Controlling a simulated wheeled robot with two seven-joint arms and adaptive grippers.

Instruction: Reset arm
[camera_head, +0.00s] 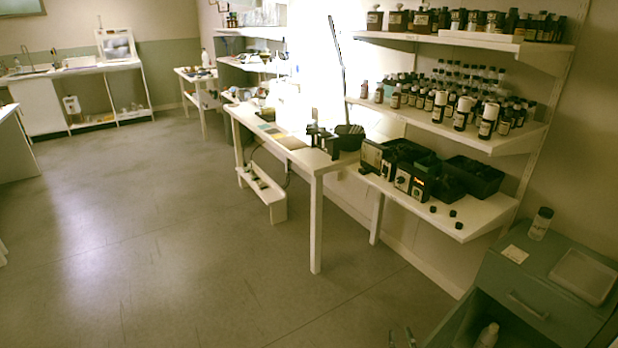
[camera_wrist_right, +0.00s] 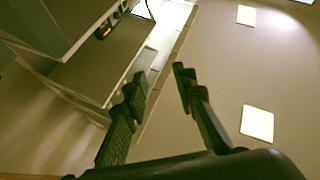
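My right gripper (camera_head: 401,337) shows only by its fingertips at the bottom edge of the head view, over the floor and left of the green cabinet (camera_head: 545,296). In the right wrist view the same gripper (camera_wrist_right: 160,86) has its two dark fingers spread apart, with nothing between them. My left gripper is out of view.
Wall shelves (camera_head: 470,137) at the right hold rows of dark bottles. A low shelf (camera_head: 450,222) carries black trays and devices. A white bottle (camera_head: 487,336) stands in the cabinet's open part, and a jar (camera_head: 540,223) stands on top. The floor (camera_head: 170,240) at left is clear.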

